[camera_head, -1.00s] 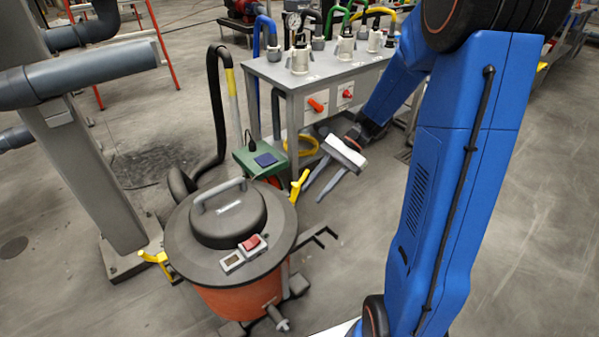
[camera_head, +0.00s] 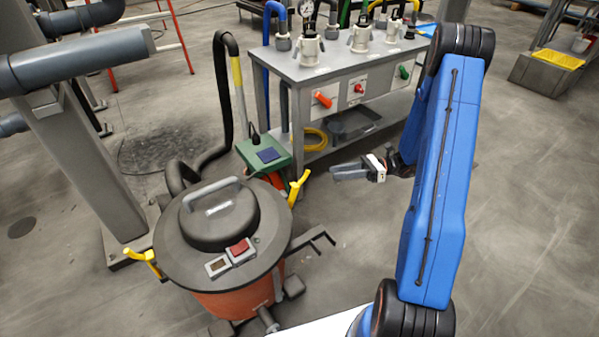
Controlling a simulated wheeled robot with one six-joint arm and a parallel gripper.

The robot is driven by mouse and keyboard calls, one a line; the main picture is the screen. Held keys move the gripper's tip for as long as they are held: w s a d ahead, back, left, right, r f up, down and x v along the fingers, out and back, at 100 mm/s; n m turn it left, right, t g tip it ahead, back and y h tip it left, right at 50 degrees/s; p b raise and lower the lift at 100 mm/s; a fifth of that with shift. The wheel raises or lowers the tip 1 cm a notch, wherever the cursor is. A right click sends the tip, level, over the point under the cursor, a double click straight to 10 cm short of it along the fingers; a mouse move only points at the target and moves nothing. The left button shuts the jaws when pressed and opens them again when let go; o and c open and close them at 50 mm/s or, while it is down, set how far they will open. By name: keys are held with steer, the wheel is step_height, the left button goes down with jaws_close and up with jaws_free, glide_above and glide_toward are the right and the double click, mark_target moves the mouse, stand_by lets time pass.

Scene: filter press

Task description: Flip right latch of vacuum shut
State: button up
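The vacuum (camera_head: 240,296) is an orange drum with a dark grey lid (camera_head: 180,250) and a grey handle, standing on the floor at the lower left. Its right latch (camera_head: 298,188) is a yellow lever at the lid's right rim, sticking up and tilted outward. A second yellow latch (camera_head: 146,260) angles outward from the left rim. My gripper (camera_head: 334,173) is to the right of the right latch in the picture, apart from it, with its fingers pointing left. The fingers overlap from this side, so their gap does not show. Nothing shows held in them.
A grey bench (camera_head: 288,72) with gauges and hoses stands behind. A green box (camera_head: 264,157) is just behind the vacuum, beside a black hose (camera_head: 222,100). A grey post (camera_head: 95,165) rises at the left. Open floor lies to the right of the vacuum.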

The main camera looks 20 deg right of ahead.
steer(key=w+d+f+m+t, duration=0.1)
steer(key=d+f, duration=0.1)
glide_toward(296, 190)
steer(key=w+a+r, duration=0.4)
steer(key=w+a, duration=0.1)
steer(key=a, duration=0.4)
steer(key=shift+a+r, duration=0.1)
jaws_close()
